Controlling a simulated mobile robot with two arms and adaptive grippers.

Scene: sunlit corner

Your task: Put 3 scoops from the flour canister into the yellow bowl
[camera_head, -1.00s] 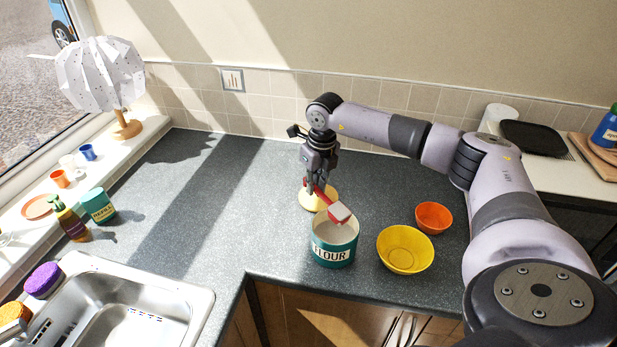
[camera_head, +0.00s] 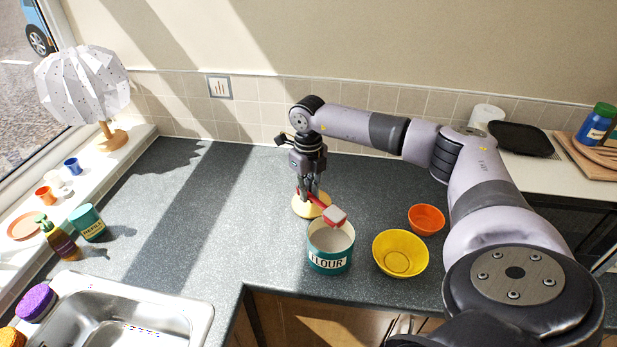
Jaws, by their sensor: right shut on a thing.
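The teal flour canister (camera_head: 331,262), labelled FLOUR, stands open on the dark counter near its front edge, with pale flour inside. The yellow bowl (camera_head: 400,254) stands just right of it; no flour shows in it. My right gripper (camera_head: 312,192) is shut on the handle of a red scoop (camera_head: 334,215), behind the canister. The scoop's head is over the canister's back rim, and whether it holds flour cannot be told. A round pale yellow disc (camera_head: 300,208) lies on the counter beneath the gripper. My left gripper is out of view.
An orange bowl (camera_head: 427,219) stands behind and right of the yellow bowl. A steel sink (camera_head: 120,318) is at the front left, with a soap bottle (camera_head: 58,240) and a teal container (camera_head: 88,223) beyond it. The counter's middle left is clear.

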